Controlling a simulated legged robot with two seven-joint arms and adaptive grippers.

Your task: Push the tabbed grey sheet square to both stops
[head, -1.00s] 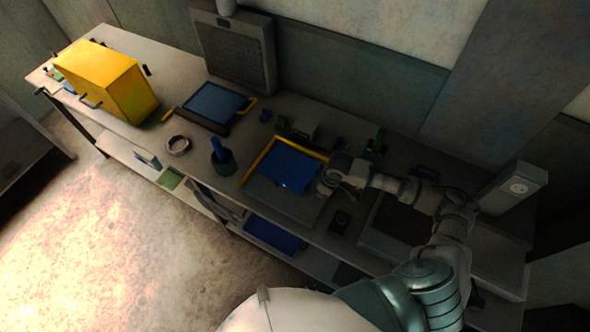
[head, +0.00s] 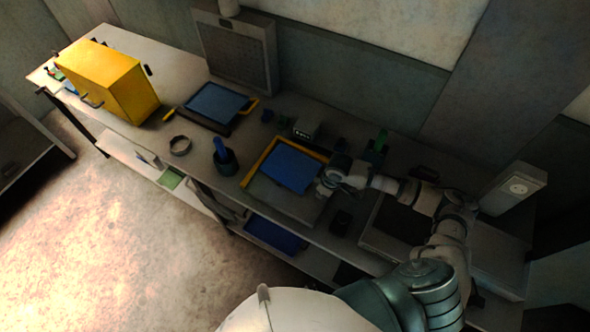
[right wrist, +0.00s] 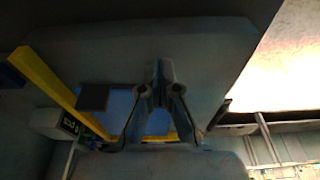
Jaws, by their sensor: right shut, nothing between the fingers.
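In the head view a blue sheet (head: 291,168) lies on a grey plate (head: 270,199) with yellow stop bars (head: 258,161) along its left and far sides. No plainly grey sheet shows on this plate. My right gripper (head: 324,187) is at the sheet's right edge, low over the plate; I cannot tell whether it touches the sheet. In the right wrist view its shut, empty fingers (right wrist: 161,75) stand in front of the blue sheet (right wrist: 121,103). A dark square patch (right wrist: 93,97), possibly a tab, shows at the sheet's edge. My left gripper is out of view.
A blue tool in a dark cup (head: 224,158) and a metal ring (head: 180,145) stand left of the plate. A second blue-covered tray (head: 214,104) and a yellow box (head: 108,80) are farther left. A small device (head: 306,129) sits behind the far stop.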

